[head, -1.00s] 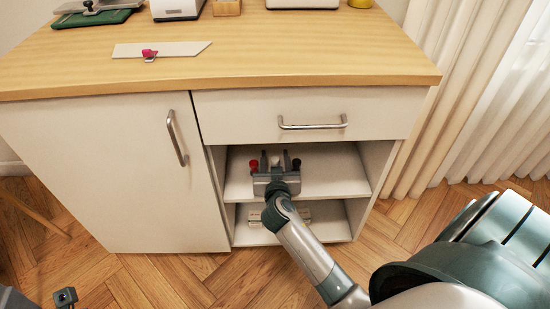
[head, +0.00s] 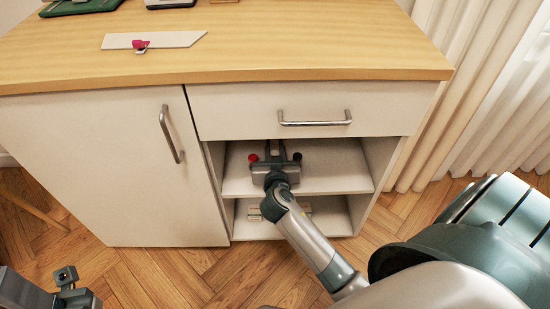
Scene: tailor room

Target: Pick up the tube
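My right gripper (head: 275,150) reaches into the upper open shelf (head: 325,178) of the white cabinet, with its fingers pointing to the back. A small red-topped item (head: 253,158) stands just left of it and a small black-topped item (head: 297,157) just right of it. I cannot tell which thing is the tube, and anything between the fingers is too small or hidden to make out. The two fingers look a little apart, but whether they hold something is unclear. Part of my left gripper (head: 67,277) shows at the lower left, away from the cabinet; its opening is unclear.
A lower shelf (head: 330,219) holds small boxes, partly behind my arm. A closed drawer (head: 235,115) is above the shelves and a closed door (head: 105,165) to their left. A pale strip (head: 175,40) with a pink-topped item (head: 139,45) lies on the wooden top.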

